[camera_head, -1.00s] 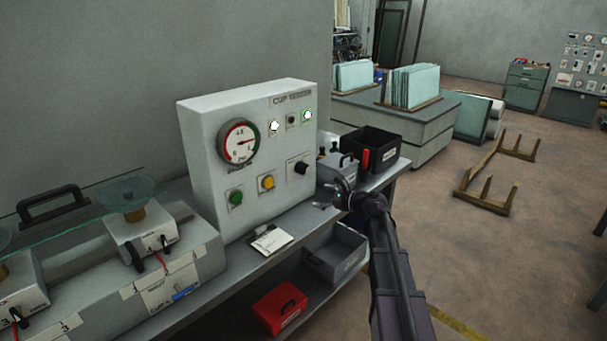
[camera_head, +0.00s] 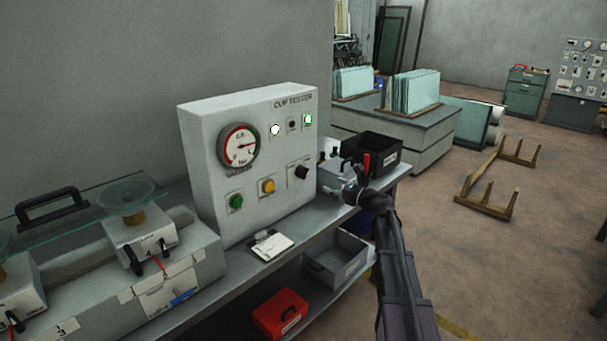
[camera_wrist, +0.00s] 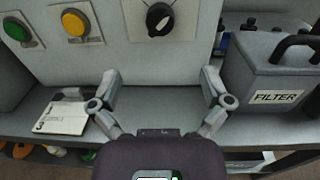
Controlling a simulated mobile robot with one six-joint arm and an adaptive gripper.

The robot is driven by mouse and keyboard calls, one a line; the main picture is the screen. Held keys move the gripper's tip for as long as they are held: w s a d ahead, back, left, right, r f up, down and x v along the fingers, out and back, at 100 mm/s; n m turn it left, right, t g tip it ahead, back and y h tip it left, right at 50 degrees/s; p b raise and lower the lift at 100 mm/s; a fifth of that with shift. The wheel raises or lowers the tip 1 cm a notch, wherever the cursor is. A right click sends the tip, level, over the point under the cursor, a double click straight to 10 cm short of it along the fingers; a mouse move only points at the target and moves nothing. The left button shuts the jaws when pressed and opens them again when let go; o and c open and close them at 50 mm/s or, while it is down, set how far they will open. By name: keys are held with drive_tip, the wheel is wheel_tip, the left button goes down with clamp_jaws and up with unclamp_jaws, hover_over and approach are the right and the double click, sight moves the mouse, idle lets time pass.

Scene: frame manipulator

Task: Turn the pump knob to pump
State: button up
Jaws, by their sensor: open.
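The black pump knob (camera_head: 301,171) is on the front of the grey cup tester panel (camera_head: 205,150), right of the yellow button. In the wrist view the knob (camera_wrist: 159,18) is near the top edge, its bar tilted off vertical; its label is too small to read. My gripper (camera_head: 347,178) is in front of and to the right of the knob, apart from it. In the wrist view my gripper (camera_wrist: 160,78) has its fingers spread wide with nothing between them, below the knob.
A green button (camera_head: 236,202) and a yellow button (camera_head: 267,187) are left of the knob. A gauge (camera_head: 239,146) is above them. A grey filter box (camera_wrist: 272,70) stands close to the right finger. A card (camera_head: 270,246) lies on the bench in front of the panel.

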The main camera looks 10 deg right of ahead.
sight(307, 174)
drive_tip(key=x, duration=1.3)
drive_tip(key=shift+s, duration=0.1)
drive_tip(key=shift+a, duration=0.1)
drive_tip(key=c, duration=1.2)
